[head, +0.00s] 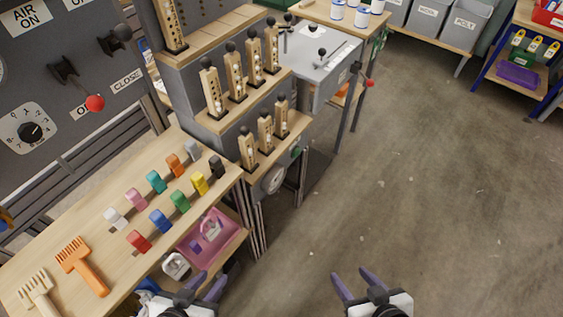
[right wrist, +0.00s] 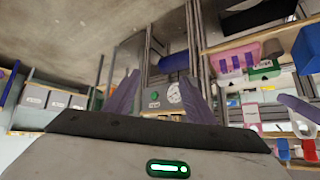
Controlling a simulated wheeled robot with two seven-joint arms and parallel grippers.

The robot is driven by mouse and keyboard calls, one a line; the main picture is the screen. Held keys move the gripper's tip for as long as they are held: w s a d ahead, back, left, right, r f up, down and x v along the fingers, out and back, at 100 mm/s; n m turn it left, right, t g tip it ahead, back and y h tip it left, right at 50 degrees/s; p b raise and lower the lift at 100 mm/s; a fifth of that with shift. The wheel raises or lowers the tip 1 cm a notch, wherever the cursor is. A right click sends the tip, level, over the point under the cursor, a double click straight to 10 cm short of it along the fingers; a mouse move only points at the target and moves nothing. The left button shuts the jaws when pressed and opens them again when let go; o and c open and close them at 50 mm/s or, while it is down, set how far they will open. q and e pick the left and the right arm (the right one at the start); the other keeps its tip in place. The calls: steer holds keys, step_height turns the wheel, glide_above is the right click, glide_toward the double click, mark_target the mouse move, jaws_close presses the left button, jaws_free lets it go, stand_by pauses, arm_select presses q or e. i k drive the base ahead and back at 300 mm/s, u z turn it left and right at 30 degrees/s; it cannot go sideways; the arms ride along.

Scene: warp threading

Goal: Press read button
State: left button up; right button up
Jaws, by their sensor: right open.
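A green button (right wrist: 154,95) with a small label plate below it sits beside a white round dial (right wrist: 173,93) on a panel in the right wrist view. The label is too small to read surely. In the head view the dial (head: 273,181) and a green spot (head: 295,152) show on the stepped grey stand's lower end. My right gripper (head: 350,274) is open and empty over bare floor, apart from the panel. In its wrist view the panel appears between the two fingers (right wrist: 160,76). My left gripper (head: 213,275) is open and empty near the table's front edge.
A wooden table (head: 60,240) at left holds coloured clips and two combs (head: 82,265). A pink bin (head: 213,238) is on a shelf under it. Several wooden posts stand on the stepped stand (head: 190,75). The floor (head: 430,170) at right is clear.

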mark_target(297, 152)
steer(key=u, duration=1.1)
steer(key=k, duration=0.8)
steer(key=z, duration=0.95)
steer(key=i, duration=0.45)
steer(key=u, duration=0.15)
